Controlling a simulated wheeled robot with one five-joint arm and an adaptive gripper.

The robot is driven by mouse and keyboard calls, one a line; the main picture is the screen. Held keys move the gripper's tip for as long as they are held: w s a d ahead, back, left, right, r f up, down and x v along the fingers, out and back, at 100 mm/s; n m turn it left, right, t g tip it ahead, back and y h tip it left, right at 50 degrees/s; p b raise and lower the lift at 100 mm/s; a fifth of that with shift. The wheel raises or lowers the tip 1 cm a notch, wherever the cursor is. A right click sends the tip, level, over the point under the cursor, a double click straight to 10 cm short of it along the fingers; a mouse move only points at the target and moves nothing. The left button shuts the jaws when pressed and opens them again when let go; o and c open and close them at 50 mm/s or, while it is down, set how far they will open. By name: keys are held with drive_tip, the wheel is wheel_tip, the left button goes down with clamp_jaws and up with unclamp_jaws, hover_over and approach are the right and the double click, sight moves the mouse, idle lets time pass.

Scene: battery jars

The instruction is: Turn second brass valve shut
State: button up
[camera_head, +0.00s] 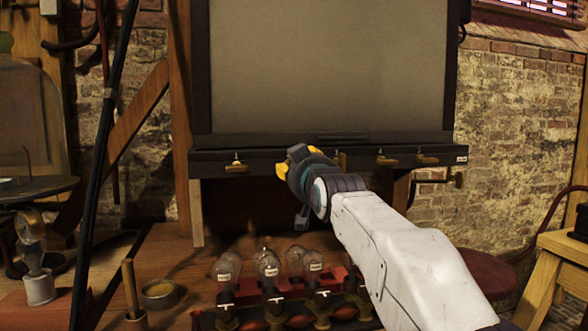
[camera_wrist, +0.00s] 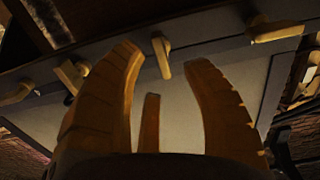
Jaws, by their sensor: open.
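A row of small brass valves runs along the dark ledge (camera_head: 260,155) under the big pale panel. The leftmost valve (camera_head: 237,163) is in clear view. My gripper's yellow fingers are at the ledge, right of the leftmost valve. In the wrist view the fingers are spread and empty, with one brass valve (camera_wrist: 162,56) showing between and beyond their tips. I cannot tell whether they touch it. Other valves flank it.
Glass bulb jars (camera_head: 268,264) stand in a rack on the wooden bench below my arm. A small bowl (camera_head: 159,293) and a wooden post (camera_head: 131,290) are at left. A black pole (camera_head: 104,150) rises at left.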

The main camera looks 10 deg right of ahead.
drive_tip(key=shift+w, duration=2.15)
drive_tip(key=shift+o, duration=0.2)
clamp_jaws()
